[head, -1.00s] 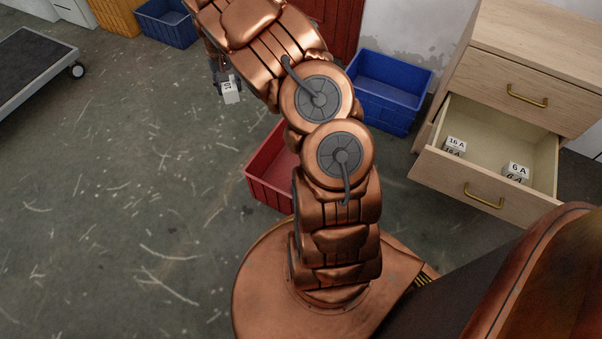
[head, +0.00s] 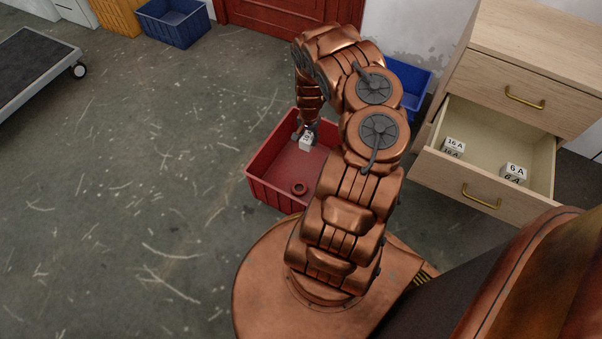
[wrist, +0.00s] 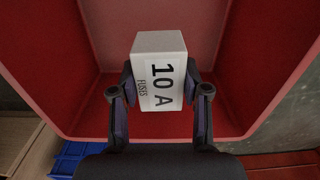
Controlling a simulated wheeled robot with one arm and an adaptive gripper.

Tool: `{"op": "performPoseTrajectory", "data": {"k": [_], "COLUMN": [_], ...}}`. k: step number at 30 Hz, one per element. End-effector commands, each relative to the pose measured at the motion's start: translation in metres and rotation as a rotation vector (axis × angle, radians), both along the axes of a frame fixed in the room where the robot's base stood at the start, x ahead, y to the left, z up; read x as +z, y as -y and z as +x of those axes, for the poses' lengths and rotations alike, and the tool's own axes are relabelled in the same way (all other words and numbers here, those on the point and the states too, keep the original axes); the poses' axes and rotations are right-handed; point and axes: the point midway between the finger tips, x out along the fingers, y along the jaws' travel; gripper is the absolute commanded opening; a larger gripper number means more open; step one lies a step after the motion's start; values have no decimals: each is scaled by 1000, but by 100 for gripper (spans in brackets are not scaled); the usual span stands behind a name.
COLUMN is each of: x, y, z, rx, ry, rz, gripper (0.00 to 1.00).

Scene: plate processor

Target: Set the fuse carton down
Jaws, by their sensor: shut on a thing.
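The fuse carton (wrist: 160,72) is a small white box marked "10 A FUSES". My gripper (wrist: 160,92) is shut on it, with one dark finger on each side in the wrist view. In the head view the carton (head: 306,143) and my gripper (head: 311,130) are over the red crate (head: 268,193). In the wrist view the crate's red walls (wrist: 60,60) surround the carton. I cannot tell whether the carton touches the crate's floor.
A dark red ring (head: 299,188) lies in the red crate. An open drawer (head: 482,186) at the right holds white cartons, one marked 16 A (head: 454,146) and one 6 A (head: 514,172). Blue crates stand behind (head: 413,76) and far left (head: 174,24). A cart (head: 38,62) stands left; the floor between is clear.

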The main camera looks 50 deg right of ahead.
Motion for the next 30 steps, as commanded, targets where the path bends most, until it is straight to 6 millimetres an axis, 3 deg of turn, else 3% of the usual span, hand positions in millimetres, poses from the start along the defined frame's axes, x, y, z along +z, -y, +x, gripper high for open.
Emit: {"op": "performPoseTrajectory", "data": {"k": [5, 13, 22, 30], "x": [-16, -63, -81, -112], "y": [2, 1, 2, 2], "z": [-9, -10, -9, -8], "rx": [-34, -36, -35, -35], "ry": [1, 1, 1, 2], "rz": [-1, 1, -1, -1], "gripper": [8, 8, 8, 8]}}
